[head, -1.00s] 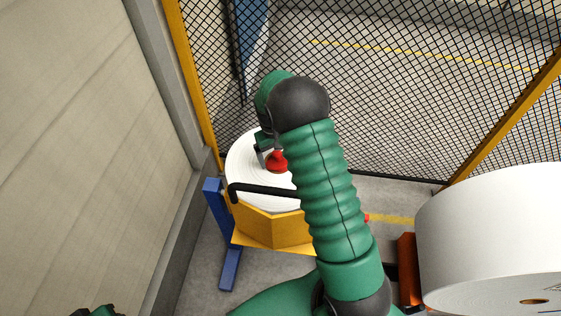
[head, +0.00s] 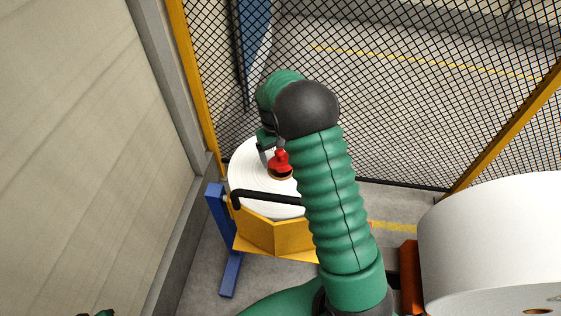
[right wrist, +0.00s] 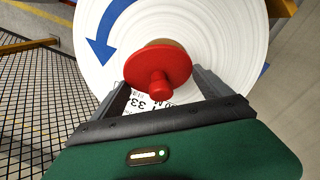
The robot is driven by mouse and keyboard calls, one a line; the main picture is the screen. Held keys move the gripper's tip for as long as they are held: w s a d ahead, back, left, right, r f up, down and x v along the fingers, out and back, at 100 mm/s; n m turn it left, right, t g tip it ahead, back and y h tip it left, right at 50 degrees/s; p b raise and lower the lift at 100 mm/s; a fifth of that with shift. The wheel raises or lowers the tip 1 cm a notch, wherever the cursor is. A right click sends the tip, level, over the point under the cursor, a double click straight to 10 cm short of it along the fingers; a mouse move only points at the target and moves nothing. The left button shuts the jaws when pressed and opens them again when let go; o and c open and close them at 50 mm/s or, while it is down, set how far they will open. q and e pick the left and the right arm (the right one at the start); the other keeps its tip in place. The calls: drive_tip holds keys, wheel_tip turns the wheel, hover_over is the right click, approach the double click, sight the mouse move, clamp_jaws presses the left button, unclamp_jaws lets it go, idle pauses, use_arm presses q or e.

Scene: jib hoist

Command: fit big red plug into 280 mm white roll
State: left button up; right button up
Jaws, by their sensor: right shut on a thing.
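The big red plug (head: 280,162) is in my right gripper (head: 268,150), over the core of the white roll (head: 248,180). The roll stands on end, its flat face up. In the right wrist view, the plug (right wrist: 160,60) has a wide red flange and a short knob, and it is between the two fingers of the gripper (right wrist: 161,80). A brown core edge shows beside the flange on the white roll (right wrist: 225,45). I cannot tell whether the plug's far end is in the core.
The roll sits in a yellow holder (head: 275,236) with a black bar (head: 262,195) and blue legs (head: 231,272). A larger white roll (head: 490,235) stands at the right. Mesh fence (head: 400,90) is behind and a pale wall (head: 80,150) at the left.

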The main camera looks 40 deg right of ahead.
sight(282, 153)
wheel_tip(282, 153, up, 6)
drive_tip(key=shift+s, duration=0.1)
drive_tip(key=shift+d+r+p, duration=0.1)
drive_tip(key=shift+d+p, duration=0.05)
drive_tip(key=shift+p, duration=0.6)
drive_tip(key=f+t+p, duration=0.1)
drive_tip(key=p, duration=0.2)
drive_tip(key=d+f+t+p, duration=0.1)
drive_tip(key=f+t+p, duration=0.1)
drive_tip(key=p, duration=0.1)
drive_tip(key=t+p, duration=0.1)
drive_tip(key=p, duration=0.2)
drive_tip(key=shift+s+a+f+m+t, duration=0.15)
drive_tip(key=shift+s+a+m+t, duration=0.15)
drive_tip(key=shift+t, duration=0.1)
drive_tip(key=shift+a+t+p, duration=0.3)
drive_tip(key=shift+t+p, duration=0.15)
drive_tip(key=shift+t, duration=0.05)
drive_tip(key=shift+w+a+f+b, duration=0.1)
drive_tip(key=shift+a+f+b, duration=0.05)
drive_tip(key=shift+f+b, duration=1.4)
drive_tip(key=shift+f, duration=0.3)
drive_tip(key=shift+r, duration=0.1)
